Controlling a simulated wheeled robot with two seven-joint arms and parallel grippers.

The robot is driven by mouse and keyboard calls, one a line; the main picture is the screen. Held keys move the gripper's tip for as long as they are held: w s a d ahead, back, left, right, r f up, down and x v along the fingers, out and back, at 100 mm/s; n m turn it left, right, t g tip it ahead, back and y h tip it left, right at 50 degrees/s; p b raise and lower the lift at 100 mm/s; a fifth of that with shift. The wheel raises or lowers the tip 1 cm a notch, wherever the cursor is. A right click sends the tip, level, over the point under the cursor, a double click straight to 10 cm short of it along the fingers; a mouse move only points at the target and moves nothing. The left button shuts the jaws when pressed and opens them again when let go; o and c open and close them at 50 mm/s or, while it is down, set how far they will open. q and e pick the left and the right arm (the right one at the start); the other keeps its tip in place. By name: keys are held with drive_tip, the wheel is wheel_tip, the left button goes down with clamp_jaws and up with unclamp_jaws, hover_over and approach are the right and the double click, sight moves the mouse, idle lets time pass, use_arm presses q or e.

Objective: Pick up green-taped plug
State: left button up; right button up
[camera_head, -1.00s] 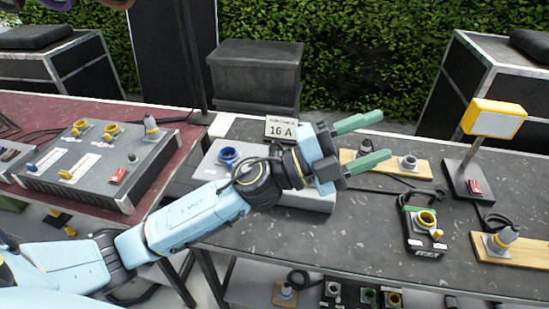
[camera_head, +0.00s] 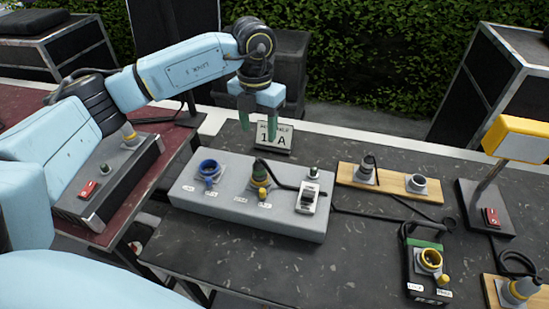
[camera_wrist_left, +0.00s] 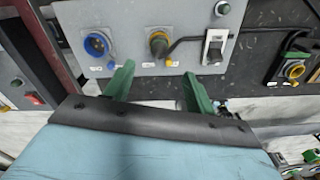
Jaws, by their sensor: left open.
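A plug (camera_head: 261,176) with a green band stands in the middle socket of a grey panel box (camera_head: 218,205), beside a blue socket (camera_head: 209,168). A dark cable runs from it to the right. In the left wrist view the plug (camera_wrist_left: 158,46) appears between and beyond my fingertips. My left gripper (camera_head: 258,128) has green fingers, points down and is open and empty. In the head view it appears above and behind the plug, apart from it, in front of the amp sign. The left wrist view also shows its spread fingers (camera_wrist_left: 157,80). My right gripper is not in view.
The amp sign (camera_head: 282,143) stands behind the box, partly covered by a finger. A white switch (camera_head: 309,198) is on the box's right. A wooden board (camera_head: 389,183) with connectors and a black green-marked socket unit (camera_head: 427,267) lie to the right. Dark table surface is clear in front.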

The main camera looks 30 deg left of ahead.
use_arm(q)
hover_over(259, 158)
drive_tip(key=f, duration=0.4)
drive_tip(key=shift+a+f, duration=0.2)
wheel_tip(259, 158, down, 2)
drive_tip(key=shift+f, duration=0.25)
drive_tip(key=shift+s+d+f+p, duration=0.15)
drive_tip(key=shift+f+p, duration=0.35)
drive_tip(key=shift+f, duration=0.45)
wheel_tip(259, 158, down, 4)
drive_tip(key=shift+r, duration=0.25)
drive_tip(key=shift+d+f, duration=0.1)
drive_tip(key=shift+f, duration=0.1)
drive_tip(key=c, duration=1)
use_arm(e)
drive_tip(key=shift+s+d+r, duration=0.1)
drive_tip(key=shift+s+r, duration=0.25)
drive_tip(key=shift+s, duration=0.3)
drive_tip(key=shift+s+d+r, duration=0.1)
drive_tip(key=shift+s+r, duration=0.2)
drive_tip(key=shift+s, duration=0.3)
